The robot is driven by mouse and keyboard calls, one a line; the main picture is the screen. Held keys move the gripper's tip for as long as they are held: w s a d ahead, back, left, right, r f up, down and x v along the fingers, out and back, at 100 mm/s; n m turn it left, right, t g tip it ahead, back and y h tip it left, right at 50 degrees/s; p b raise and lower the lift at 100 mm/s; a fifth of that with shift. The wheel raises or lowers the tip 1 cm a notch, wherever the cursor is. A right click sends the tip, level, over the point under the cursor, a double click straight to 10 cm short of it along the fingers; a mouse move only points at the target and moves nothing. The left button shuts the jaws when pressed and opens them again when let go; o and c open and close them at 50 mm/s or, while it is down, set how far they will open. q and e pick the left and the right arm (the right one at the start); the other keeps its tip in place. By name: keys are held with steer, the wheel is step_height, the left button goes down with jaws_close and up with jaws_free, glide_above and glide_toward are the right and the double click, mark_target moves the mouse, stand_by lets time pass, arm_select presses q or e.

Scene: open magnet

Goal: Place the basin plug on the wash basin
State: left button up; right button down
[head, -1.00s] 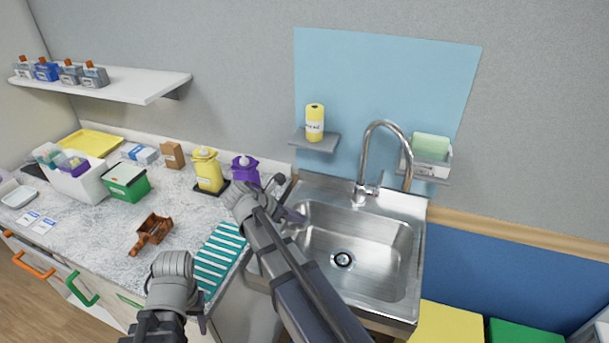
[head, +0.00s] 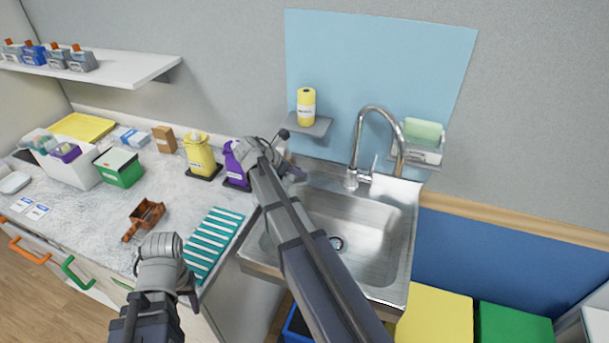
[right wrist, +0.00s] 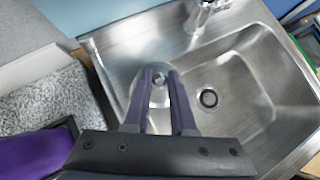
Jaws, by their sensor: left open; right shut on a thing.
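The steel wash basin (head: 388,232) has a dark round drain (head: 337,243) in its floor; the drain also shows in the right wrist view (right wrist: 208,98). My right gripper (head: 296,173) is over the basin's left back side. In the right wrist view its purple fingers (right wrist: 160,78) are shut on a round silvery piece, the basin plug (right wrist: 150,90), left of the drain. I cannot tell the plug's height above the steel. In the head view I cannot make out the plug clearly. My left gripper (head: 190,299) is open and low by the counter's front edge, near the striped cloth.
A curved tap (head: 357,140) rises behind the basin. Purple (head: 236,165) and yellow (head: 200,157) bottles stand left of it. A striped teal cloth (head: 214,244) and brown scoop (head: 146,217) lie on the counter. A small shelf (head: 305,126) holds a yellow container.

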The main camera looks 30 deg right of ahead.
steer(key=w+d+f+b, duration=0.3)
steer(key=d, duration=0.1)
steer(key=shift+w+d, duration=0.2)
steer(key=shift+w, duration=0.15)
step_height(320, 180, down, 4)
steer(key=b, duration=0.4)
steer(key=shift+w+d, duration=0.1)
steer(key=shift+w, duration=0.05)
steer(key=shift+w+d+f, duration=0.1)
steer(key=shift+w+d, duration=0.05)
steer(key=shift+d, duration=0.05)
